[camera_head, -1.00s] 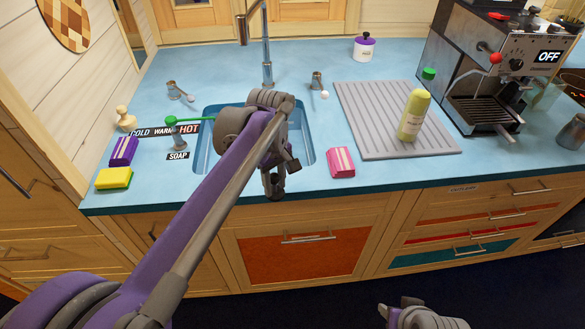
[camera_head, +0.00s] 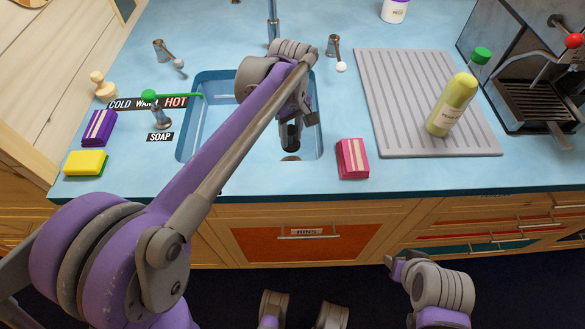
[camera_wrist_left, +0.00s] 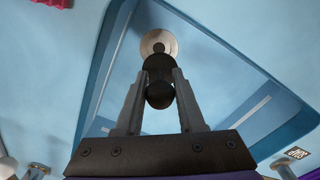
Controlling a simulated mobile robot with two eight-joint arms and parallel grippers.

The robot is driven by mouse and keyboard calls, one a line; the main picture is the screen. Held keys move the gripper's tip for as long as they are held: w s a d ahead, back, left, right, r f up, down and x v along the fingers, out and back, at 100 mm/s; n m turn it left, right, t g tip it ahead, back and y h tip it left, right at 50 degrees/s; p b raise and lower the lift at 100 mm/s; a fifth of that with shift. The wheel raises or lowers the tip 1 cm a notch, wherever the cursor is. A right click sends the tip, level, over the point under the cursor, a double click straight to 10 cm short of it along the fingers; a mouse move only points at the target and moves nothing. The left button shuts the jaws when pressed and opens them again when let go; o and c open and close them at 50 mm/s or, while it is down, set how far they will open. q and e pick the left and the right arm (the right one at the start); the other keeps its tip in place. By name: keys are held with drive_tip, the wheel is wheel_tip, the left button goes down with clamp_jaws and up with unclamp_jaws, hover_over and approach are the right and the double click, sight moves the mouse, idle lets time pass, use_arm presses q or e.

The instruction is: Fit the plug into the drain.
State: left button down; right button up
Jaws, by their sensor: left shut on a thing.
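The blue sink (camera_head: 205,130) is set into the light blue counter. My left gripper (camera_head: 292,122) is over the right part of the basin, pointing down. In the left wrist view, my left gripper (camera_wrist_left: 160,85) is shut on a dark plug with a round knob (camera_wrist_left: 158,66). The plug also shows as a dark shape below the gripper in the head view (camera_head: 290,137). The drain (camera_wrist_left: 158,43) is a pale metal ring, partly covered by the plug in the wrist view. Whether the plug touches the drain is unclear. My right gripper (camera_head: 394,268) is low, in front of the cabinets.
The tap (camera_head: 273,25) stands behind the basin. A soap pump (camera_head: 158,115) and yellow sponge (camera_head: 86,163) are at left.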

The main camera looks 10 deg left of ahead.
use_arm(q)
drive_tip(key=f, duration=0.4)
drive_tip(key=f+b, duration=0.1)
drive_tip(key=f, duration=0.2)
drive_tip(key=f+b, duration=0.1)
drive_tip(key=f, duration=0.3)
drive_tip(key=shift+w+f, duration=0.25)
drive_tip(key=shift+f, duration=0.1)
use_arm(e)
wheel_tip(320, 180, down, 3)
drive_tip(key=shift+w+r, duration=0.15)
use_arm(q)
drive_tip(key=shift+f, duration=0.1)
drive_tip(key=c, duration=0.5)
unclamp_jaws()
drive_tip(key=shift+r, duration=0.2)
wheel_tip(320, 180, up, 12)
drive_tip(key=shift+f+p, duration=0.1)
drive_tip(key=shift+p, duration=0.95)
use_arm(e)
wheel_tip(320, 180, up, 2)
drive_tip(key=shift+r, duration=0.1)
